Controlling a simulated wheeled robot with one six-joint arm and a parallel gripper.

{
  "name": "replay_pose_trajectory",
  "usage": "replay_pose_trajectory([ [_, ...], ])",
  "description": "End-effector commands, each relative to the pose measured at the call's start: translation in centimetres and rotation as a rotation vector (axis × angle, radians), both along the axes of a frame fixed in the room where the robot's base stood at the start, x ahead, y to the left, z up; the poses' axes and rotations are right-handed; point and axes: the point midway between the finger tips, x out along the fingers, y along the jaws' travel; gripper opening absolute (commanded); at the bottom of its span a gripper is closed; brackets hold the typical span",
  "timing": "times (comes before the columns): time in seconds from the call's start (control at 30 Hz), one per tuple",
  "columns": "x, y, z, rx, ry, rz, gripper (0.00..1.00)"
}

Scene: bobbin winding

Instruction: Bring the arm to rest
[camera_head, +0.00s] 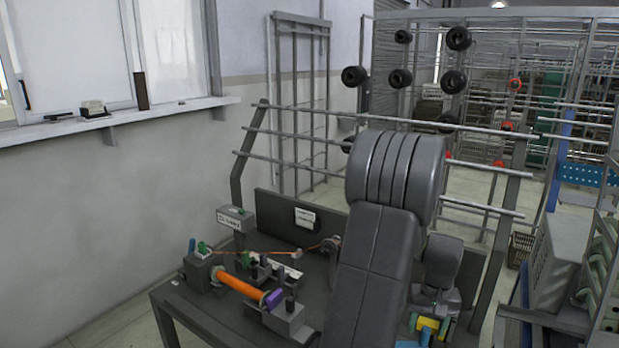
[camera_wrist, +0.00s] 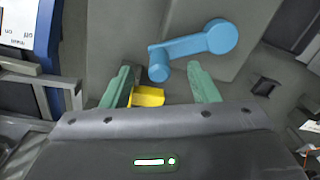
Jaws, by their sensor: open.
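My arm stands large in the middle of the head view and hides part of the bench behind it. In the wrist view, my gripper (camera_wrist: 163,88) is open, with its two green fingers spread apart. A blue crank-shaped part (camera_wrist: 195,45) lies on a grey surface just beyond the fingertips. A yellow block (camera_wrist: 147,96) shows beside the left finger; I cannot tell whether they touch. In the head view, the gripper end (camera_head: 430,325) is low at the right of my arm, near yellow, blue and green parts, and is partly hidden.
The winding bench (camera_head: 185,309) carries an orange roll (camera_head: 243,287) with a purple end piece (camera_head: 274,299). A rail rack (camera_head: 290,109) rises behind. Shelving (camera_head: 600,250) stands at the right. Open floor shows at the lower left.

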Motion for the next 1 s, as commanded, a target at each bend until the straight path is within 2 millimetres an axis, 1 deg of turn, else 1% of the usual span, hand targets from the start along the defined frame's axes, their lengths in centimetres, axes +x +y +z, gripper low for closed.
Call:
replay_pose_trajectory([
  [0.03,0.0,0.0,-1.2,0.0,0.0,0.0,0.55],
  [0.13,0.0,0.0,-2.3,0.0,-0.001,0.001,0.55],
  [0.2,0.5,0.0,-1.6,-0.001,-0.001,0.051,0.55],
  [0.33,1.0,0.0,-1.6,0.0,-0.001,0.106,0.55],
  [0.5,1.2,0.0,-1.6,0.0,0.0,0.134,0.55],
  [0.83,1.1,0.0,-1.6,0.0,-0.001,0.13,0.55],
  [1.0,0.6,0.0,-1.7,0.0,-0.002,0.069,0.55],
])
